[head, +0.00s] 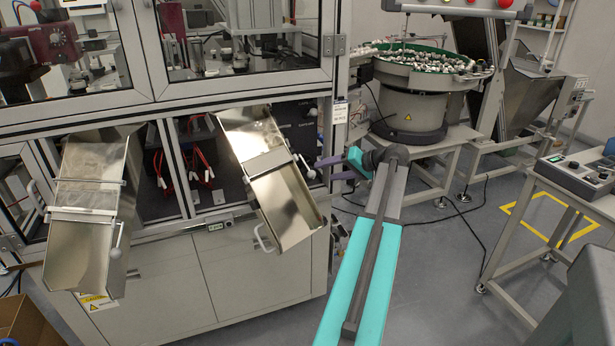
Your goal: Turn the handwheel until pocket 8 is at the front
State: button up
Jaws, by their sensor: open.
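No pocket numbers can be read. The machine's inside is partly seen through the glass doors (245,40), and its pockets cannot be made out.
A left metal chute (80,250) also juts from the cabinet (215,285). A bowl feeder (415,95) full of small parts stands behind my arm. A bench with a control box (580,172) is at the right.

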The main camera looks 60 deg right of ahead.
aim_at(304, 170)
jog(key=x, duration=1.1)
jog(key=shift+p, duration=0.4)
jog(key=shift+f, duration=0.1)
jog(key=c, duration=0.8)
